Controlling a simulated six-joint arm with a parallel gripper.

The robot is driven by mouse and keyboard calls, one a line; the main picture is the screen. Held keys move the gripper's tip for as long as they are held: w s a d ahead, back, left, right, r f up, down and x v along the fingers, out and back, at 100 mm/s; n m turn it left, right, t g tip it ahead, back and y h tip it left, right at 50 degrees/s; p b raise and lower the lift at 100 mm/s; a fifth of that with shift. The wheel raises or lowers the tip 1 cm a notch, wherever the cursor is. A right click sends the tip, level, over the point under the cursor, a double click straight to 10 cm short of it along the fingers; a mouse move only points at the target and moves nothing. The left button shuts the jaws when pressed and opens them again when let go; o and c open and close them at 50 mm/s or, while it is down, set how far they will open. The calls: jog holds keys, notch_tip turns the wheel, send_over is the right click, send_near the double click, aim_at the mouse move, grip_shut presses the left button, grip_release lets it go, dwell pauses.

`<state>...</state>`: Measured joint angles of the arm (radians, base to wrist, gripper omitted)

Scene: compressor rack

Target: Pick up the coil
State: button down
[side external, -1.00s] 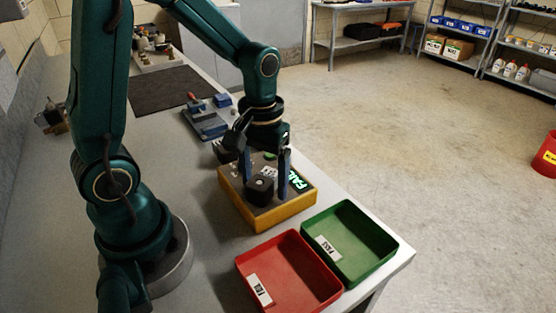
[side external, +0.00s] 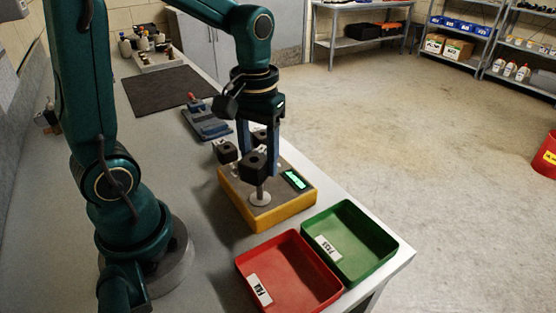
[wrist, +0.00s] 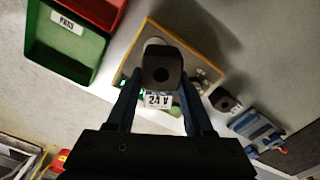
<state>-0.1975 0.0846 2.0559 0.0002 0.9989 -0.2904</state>
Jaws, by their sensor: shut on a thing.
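The coil is a black block with a round hole (side external: 254,164), and it also shows in the wrist view (wrist: 162,68). My gripper (side external: 258,160) is shut on it, one blue finger on each side. The coil is raised above the round pale base (side external: 260,198) of a post on the yellow-edged test box (side external: 270,219). The post shows below the coil; I cannot tell whether its tip is still in the hole. A white label (wrist: 158,99) shows next to the coil in the wrist view.
A similar black block (side external: 227,152) stands behind the box, and another shows partly behind my gripper. A red tray (side external: 286,279) and a green tray (side external: 352,243) stand in front, both empty. A blue-grey fixture (side external: 207,121) and dark mat (side external: 165,88) lie farther back.

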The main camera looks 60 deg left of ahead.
jog(key=s+a+r, duration=0.5)
jog(key=a+r, duration=0.4)
jog(key=r, duration=0.2)
jog(key=shift+s+a+r, duration=0.15)
jog(key=shift+s, duration=0.05)
dwell(0.6)
